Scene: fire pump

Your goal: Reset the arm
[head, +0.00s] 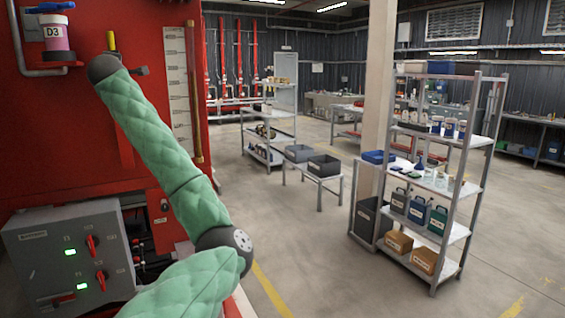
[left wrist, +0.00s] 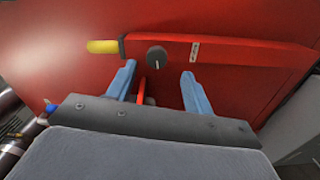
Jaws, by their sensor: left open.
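My left arm, in a green padded sleeve, rises from the bottom of the head view and bends up and left to the red pump panel (head: 90,130). My left gripper (left wrist: 159,68) shows in the left wrist view with its two blue fingers apart and nothing between them. Its fingers point toward the red panel. A red lever (left wrist: 230,50) with a yellow grip (left wrist: 102,46) and a black round pivot (left wrist: 157,57) lies just beyond the fingertips. I cannot tell whether they touch. The yellow grip also shows in the head view (head: 110,40). My right gripper is not in view.
A grey control box (head: 70,255) with red switches and green lights stands at lower left. A stocked metal shelf (head: 455,215) stands at right. Open floor lies between (head: 310,250).

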